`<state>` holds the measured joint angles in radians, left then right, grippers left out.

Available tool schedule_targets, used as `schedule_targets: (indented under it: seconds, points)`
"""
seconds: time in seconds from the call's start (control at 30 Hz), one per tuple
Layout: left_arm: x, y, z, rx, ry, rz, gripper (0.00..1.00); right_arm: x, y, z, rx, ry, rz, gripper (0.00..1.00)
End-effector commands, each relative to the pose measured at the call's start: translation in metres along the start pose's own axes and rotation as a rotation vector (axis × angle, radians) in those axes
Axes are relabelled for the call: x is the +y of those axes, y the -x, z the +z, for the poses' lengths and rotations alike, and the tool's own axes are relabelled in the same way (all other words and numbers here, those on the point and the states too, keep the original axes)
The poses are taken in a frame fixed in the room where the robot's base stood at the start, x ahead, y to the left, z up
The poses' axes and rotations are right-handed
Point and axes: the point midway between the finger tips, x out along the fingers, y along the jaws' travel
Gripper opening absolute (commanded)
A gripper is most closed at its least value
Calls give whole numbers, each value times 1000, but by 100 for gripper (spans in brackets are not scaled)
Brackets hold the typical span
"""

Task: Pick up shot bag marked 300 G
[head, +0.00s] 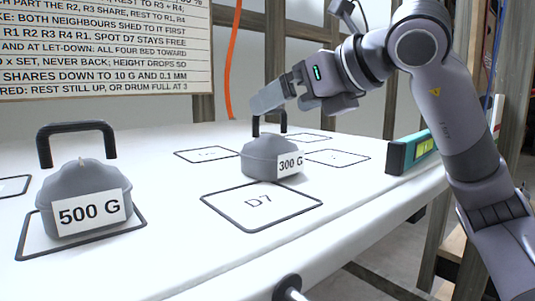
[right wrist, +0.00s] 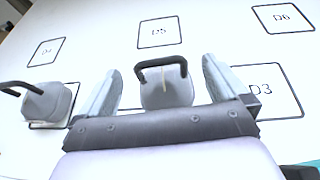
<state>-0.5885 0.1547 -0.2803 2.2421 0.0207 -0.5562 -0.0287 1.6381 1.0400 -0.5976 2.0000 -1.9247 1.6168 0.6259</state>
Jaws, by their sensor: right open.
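The shot bag marked 300 G (head: 262,157) is a grey lump with a black loop handle and a white label. The gripper is open and empty. In the head view the fingers partly hide the handle's top. My left gripper is not in view.
A larger bag marked 500 G (head: 85,195) with a black handle stands on a marked square at the left. A teal spirit level (head: 411,151) lies at the table's right edge. A printed board (head: 105,45) hangs behind.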

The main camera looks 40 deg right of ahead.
Motion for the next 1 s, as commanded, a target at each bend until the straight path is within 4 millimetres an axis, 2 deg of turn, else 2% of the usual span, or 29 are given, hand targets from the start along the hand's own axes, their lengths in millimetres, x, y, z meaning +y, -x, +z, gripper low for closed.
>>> schedule_targets:
  seconds: [0.3, 0.53, 0.57, 0.6, 0.7, 1.0]
  points:
    - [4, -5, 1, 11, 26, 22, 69, 2, -44, -2, 3, -1, 2, 100]
    - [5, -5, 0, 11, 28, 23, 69, 2, -47, -1, 0, 0, 1, 100]
    - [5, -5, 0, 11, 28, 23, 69, 2, -47, -1, 0, 0, 1, 94]
    - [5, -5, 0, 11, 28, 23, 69, 2, -47, -1, 0, 0, 1, 80]
    - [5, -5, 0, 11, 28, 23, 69, 2, -47, -1, 0, 0, 1, 54]
    - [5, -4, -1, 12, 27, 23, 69, 2, -46, 1, -3, 0, 1, 54]
